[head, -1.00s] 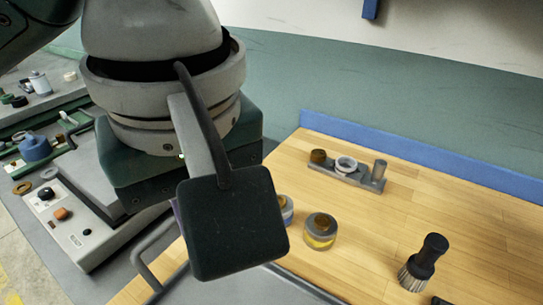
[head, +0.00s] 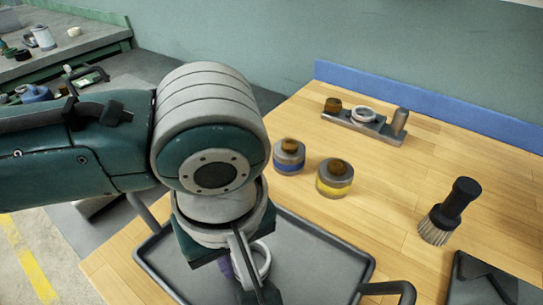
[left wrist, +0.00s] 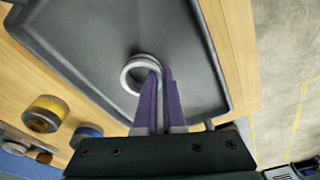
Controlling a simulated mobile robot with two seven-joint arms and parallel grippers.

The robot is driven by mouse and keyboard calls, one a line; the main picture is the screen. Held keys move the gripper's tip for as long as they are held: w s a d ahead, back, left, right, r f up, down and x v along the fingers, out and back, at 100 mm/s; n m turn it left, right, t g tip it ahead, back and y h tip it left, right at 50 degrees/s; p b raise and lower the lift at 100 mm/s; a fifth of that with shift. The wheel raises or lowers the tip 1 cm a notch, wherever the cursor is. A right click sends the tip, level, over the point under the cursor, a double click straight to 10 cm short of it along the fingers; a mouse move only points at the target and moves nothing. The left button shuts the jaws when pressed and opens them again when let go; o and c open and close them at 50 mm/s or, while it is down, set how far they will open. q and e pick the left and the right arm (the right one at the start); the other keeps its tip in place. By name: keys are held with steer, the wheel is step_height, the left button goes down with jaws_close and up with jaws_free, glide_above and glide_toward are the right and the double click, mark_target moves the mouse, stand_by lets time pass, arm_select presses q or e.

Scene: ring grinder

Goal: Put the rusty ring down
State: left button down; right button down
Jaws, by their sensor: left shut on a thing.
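My left gripper (left wrist: 155,72) points down over a dark grey tray (head: 330,258), its purple fingers shut on a ring (left wrist: 131,78). The ring looks pale grey and smooth; I see no clear rust on it. In the head view the ring (head: 265,262) is partly hidden by my wrist. The tray's flat floor (left wrist: 95,45) lies below it in the left wrist view. I cannot tell whether the ring touches the tray. My right gripper is not in view.
A blue-banded pot (head: 289,160) and a yellow-banded pot (head: 334,183), both with brown tops, stand behind the tray. A metal rack (head: 350,124) holds a brown piece and a pale ring. A black-handled brush (head: 450,208) stands right. Much of the tray floor is bare.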

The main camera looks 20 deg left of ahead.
arm_select(q)
steer(key=shift+f, duration=0.1)
steer(key=c, duration=1)
jaws_free()
